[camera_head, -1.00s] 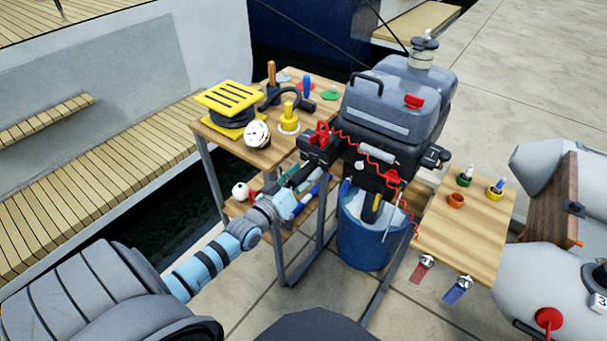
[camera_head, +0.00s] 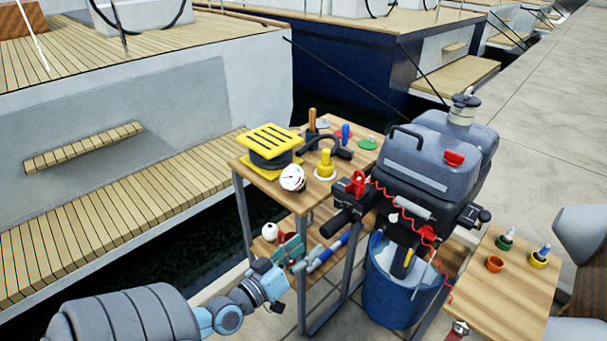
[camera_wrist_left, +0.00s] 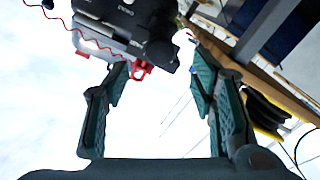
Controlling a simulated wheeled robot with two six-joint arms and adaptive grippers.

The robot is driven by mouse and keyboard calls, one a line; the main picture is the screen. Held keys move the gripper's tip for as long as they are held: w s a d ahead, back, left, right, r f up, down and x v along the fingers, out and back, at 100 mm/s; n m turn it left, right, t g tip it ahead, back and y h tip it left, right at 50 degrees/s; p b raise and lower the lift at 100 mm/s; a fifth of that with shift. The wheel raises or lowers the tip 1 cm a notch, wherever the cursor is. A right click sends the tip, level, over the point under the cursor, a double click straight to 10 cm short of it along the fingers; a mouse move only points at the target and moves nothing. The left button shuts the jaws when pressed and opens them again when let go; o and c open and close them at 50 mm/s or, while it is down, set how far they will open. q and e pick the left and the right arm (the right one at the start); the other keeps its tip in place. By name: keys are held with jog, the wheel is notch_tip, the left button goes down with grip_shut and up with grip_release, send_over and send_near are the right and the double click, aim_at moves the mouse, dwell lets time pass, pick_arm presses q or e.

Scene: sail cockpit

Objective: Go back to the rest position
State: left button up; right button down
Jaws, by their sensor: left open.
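My left gripper (camera_head: 283,258) is in the lower middle of the head view, in front of the left wooden table's lower shelf. In the left wrist view my left gripper (camera_wrist_left: 160,85) shows two teal-padded fingers spread wide, with only sky between them and nothing held. The outboard motor (camera_head: 410,205), black with a red clip (camera_head: 356,184) and a red coiled cord, stands to the right of the gripper and apart from it.
The wooden table (camera_head: 262,183) holds a yellow-flanged reel (camera_head: 270,146), a white round gauge (camera_head: 292,178) and tools. A blue bucket (camera_head: 395,300) stands under the motor. A right-hand table (camera_head: 510,290) holds small coloured cups. Pavement is open at the upper right.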

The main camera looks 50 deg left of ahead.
dwell(0.4)
pick_arm(q)
jog(key=s+a+f+m+g+y+p, duration=0.15)
jog(key=s+f+g, duration=0.3)
jog(key=f, duration=0.55)
jog(key=s+a+f+m+g+h, duration=0.1)
jog(key=s+a+f+m+g, duration=0.3)
jog(key=f, duration=0.7)
jog(key=s+d+f+g+y+p, duration=0.15)
jog(key=s+f+g, duration=0.35)
jog(key=s+f, duration=0.8)
jog(key=s+d+f+g+h+p, duration=0.1)
jog(key=s+d+f+g+p, duration=0.2)
jog(key=s+d, duration=0.8)
jog(key=d, duration=0.2)
jog(key=shift+s+d+r+m+h, duration=0.15)
jog(key=shift+d+r+m+h, duration=0.15)
jog(key=shift+d+m, duration=0.1)
jog(key=shift+c, duration=0.3)
